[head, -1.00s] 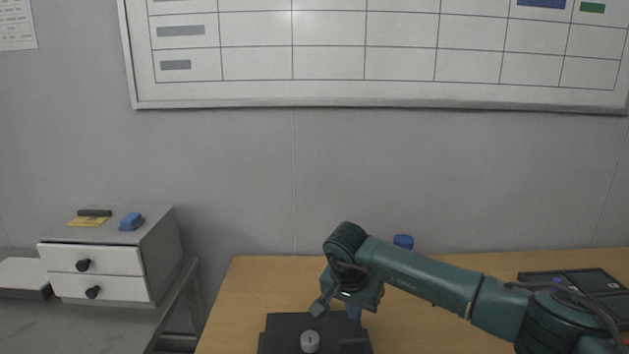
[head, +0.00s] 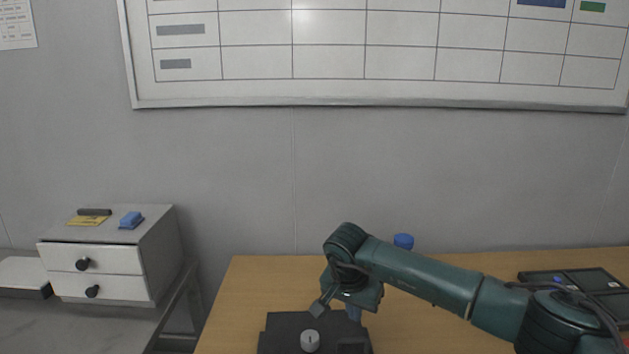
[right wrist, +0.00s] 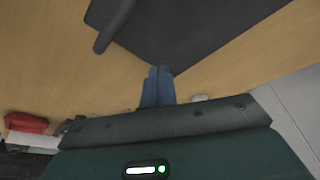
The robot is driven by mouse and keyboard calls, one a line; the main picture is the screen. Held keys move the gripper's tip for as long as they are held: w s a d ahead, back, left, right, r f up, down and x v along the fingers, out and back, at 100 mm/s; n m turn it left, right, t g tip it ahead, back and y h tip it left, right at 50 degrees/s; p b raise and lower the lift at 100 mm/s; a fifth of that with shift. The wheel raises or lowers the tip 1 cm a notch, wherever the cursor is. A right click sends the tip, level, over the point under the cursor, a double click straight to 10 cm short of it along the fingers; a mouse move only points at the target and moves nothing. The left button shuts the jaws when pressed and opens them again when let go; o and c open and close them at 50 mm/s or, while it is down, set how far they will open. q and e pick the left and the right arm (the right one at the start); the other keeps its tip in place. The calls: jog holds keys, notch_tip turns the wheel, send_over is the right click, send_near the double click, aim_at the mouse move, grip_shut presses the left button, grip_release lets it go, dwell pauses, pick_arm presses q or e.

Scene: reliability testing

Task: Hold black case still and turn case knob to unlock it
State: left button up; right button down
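The black case (head: 285,335) lies on the wooden table at the bottom of the head view, partly cut off by the frame edge. A round grey knob (head: 310,341) sits on it. My right gripper (head: 354,312) is at the case's far right side, mostly hidden behind my arm. In the right wrist view the blue fingers (right wrist: 157,75) are together with nothing visible between them, and their tips are at the edge of the black case (right wrist: 200,35). Whether they touch it cannot be told. A dark handle-like bar (right wrist: 115,28) shows at its left. My left gripper is out of view.
The wooden table (head: 250,285) is clear left of the case. A blue-capped object (head: 403,241) stands behind my right arm. A dark tray (head: 575,282) lies at the right. A small drawer cabinet (head: 150,260) stands on a separate grey table at the left.

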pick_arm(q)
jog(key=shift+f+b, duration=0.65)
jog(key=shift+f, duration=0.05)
pick_arm(e)
jog(key=shift+f, duration=0.9)
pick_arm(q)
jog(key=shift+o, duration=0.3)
